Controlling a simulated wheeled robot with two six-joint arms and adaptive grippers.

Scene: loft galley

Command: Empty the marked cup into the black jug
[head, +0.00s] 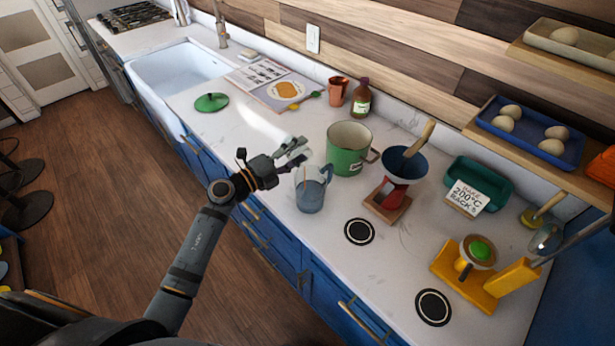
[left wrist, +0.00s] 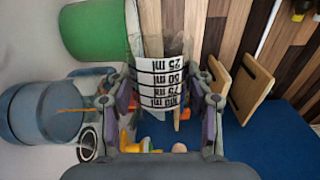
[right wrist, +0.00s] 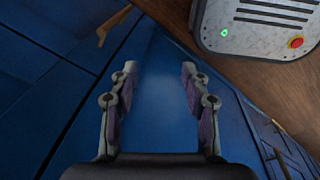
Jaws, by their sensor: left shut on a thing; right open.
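My left gripper (head: 296,152) is shut on the marked cup, a clear cup with black ml marks on white (left wrist: 158,85). In the left wrist view the marks sit between its fingers. The cup is hard to make out in the head view, and I cannot tell its contents. The jug (head: 313,196) is see-through blue-grey rather than plain black, and stands upright on the counter just below the gripper. It also shows in the left wrist view (left wrist: 40,112). A thin orange line shows inside it; stream or stick, I cannot tell. My right gripper (right wrist: 160,80) is open and empty.
A green pot (head: 348,158) stands right behind the jug. A red stand with a dark blue funnel (head: 403,165) is to its right, and a yellow scale-like stand (head: 480,277) farther right. The counter to the left, near the green lid (head: 211,102), is fairly clear.

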